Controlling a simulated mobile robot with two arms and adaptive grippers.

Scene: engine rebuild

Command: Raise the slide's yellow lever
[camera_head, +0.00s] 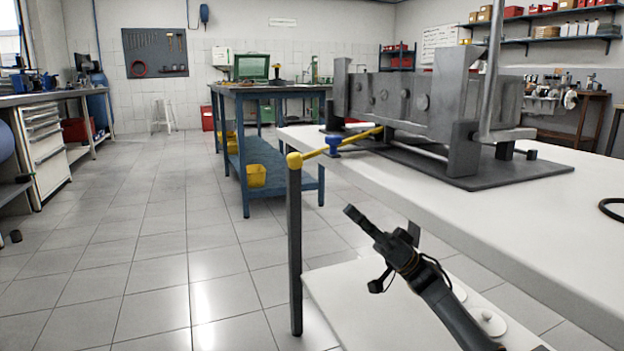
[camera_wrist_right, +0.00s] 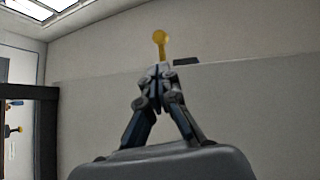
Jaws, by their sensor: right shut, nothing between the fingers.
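The slide's yellow lever (camera_head: 335,146) reaches out from the grey metal slide (camera_head: 400,102) on the white table. Its round yellow knob (camera_head: 294,160) hangs past the table's left corner. My left gripper is not in view.
The white table (camera_head: 500,225) has a front edge close to my right arm. A lower white shelf (camera_head: 350,290) lies beneath it. A blue workbench (camera_head: 262,150) with yellow bins stands behind. The tiled floor (camera_head: 150,260) on the left is clear.

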